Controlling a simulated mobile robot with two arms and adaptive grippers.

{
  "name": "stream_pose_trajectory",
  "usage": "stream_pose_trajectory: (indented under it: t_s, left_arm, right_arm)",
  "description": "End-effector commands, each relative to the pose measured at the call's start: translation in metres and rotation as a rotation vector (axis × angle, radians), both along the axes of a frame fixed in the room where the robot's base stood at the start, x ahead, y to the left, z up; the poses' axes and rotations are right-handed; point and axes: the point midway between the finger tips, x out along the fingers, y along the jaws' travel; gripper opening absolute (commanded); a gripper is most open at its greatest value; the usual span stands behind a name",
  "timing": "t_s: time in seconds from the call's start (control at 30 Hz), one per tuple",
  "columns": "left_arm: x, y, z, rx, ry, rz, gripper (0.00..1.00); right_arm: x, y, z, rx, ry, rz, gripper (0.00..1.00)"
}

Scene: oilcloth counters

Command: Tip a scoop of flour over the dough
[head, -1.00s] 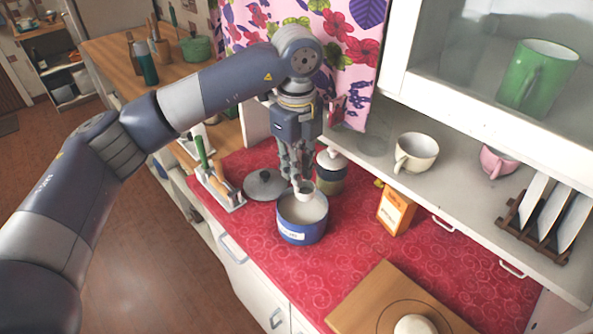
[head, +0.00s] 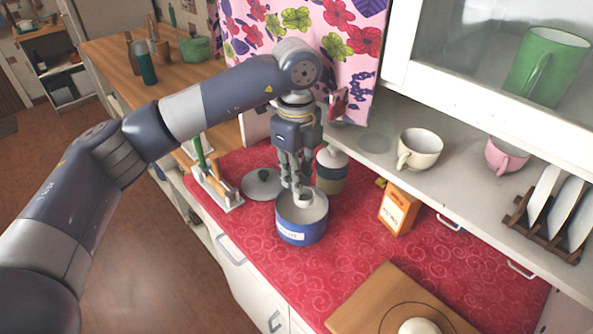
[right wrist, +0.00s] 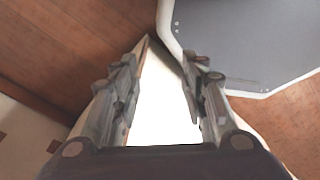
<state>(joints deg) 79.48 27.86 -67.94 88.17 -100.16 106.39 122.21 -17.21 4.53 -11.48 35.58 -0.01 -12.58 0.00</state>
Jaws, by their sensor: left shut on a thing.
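My left gripper (head: 298,186) points down over the blue flour tin (head: 301,231). It is shut on a pale scoop (head: 303,199), whose visible part is at the tin's mouth. The scoop's lower part and how much flour it holds are hidden. Pale flour (head: 314,208) shows inside the tin. The dough (head: 418,327) is a pale round lump on a wooden board (head: 370,300) at the bottom edge, partly cut off. My right gripper (right wrist: 165,52) shows only in the right wrist view, with its fingers apart and nothing between them.
A lid (head: 262,185) lies left of the tin, and a lidded jar (head: 331,170) stands close behind. An orange packet (head: 398,211) stands to the right under the shelf (head: 460,170). Red oilcloth is clear between tin and board.

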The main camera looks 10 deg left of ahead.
Motion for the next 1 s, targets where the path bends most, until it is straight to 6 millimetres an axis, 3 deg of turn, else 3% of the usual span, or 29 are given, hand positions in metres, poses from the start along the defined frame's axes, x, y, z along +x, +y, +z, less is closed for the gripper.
stream_pose_trajectory:
  t_s: [0.17, 0.5, 1.0]
  left_arm:
    - [0.0, 0.0, -0.023, 0.0, 0.0, 0.0, 0.0]
    - [0.0, 0.0, -0.053, 0.0, 0.001, 0.0, 0.0]
    - [0.0, 0.0, -0.057, 0.0, 0.0, 0.0, 0.0]
  right_arm:
    - [0.008, 0.0, -0.018, 0.001, -0.012, 0.0, 0.4]
    - [0.001, -0.001, -0.042, -0.001, -0.001, -0.001, 0.4]
    - [-0.002, -0.001, -0.044, -0.002, 0.004, -0.001, 0.4]
